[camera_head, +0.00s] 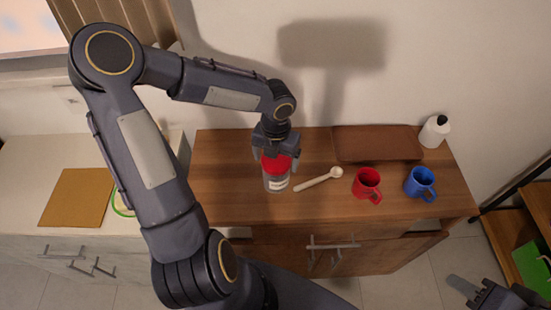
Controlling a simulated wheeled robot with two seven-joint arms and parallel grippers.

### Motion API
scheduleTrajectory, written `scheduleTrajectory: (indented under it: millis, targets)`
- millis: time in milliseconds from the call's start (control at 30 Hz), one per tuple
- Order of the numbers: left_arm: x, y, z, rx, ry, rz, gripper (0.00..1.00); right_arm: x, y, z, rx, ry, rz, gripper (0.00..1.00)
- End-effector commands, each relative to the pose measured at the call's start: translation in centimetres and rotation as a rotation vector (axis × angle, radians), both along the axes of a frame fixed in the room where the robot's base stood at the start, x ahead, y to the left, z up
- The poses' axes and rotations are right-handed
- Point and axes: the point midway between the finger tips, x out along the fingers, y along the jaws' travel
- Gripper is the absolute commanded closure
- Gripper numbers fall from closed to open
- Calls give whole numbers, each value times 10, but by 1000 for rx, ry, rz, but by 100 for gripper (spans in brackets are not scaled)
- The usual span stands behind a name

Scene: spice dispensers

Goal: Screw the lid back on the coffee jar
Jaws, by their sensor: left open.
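The coffee jar (276,184) stands upright on the wooden counter, a clear-looking body with a pale label. The red lid (275,165) sits at the top of the jar, directly under my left gripper; I cannot tell whether it is screwed tight. My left gripper (277,157) points down from above, open, with its fingers on either side of the lid. Its palm hides the lid's far part. My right gripper (468,292) is low at the bottom right, away from the jar, and its jaw opening is unclear.
A pale wooden spoon (318,179) lies just right of the jar. A red mug (367,184), a blue mug (420,183), a white bottle (434,131) and a brown board (377,144) stand further right on the counter (225,190). The counter left of the jar is clear.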

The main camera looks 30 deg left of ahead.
Motion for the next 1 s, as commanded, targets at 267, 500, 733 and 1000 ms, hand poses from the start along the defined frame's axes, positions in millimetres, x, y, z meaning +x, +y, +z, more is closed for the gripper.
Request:
scheduleTrajectory:
  millis: [267,500,733,1000]
  targets:
    - [2,-1,-2,2,-5,373,13,0,0,-15,0,0,0,63]
    - [2,-2,-2,1,-3,722,13,0,0,-27,0,0,0,63]
    - [2,-2,-1,0,-1,849,13,0,0,-31,0,0,0,63]
    - [4,-2,-2,-1,-4,1204,13,0,0,-49,0,0,0,63]
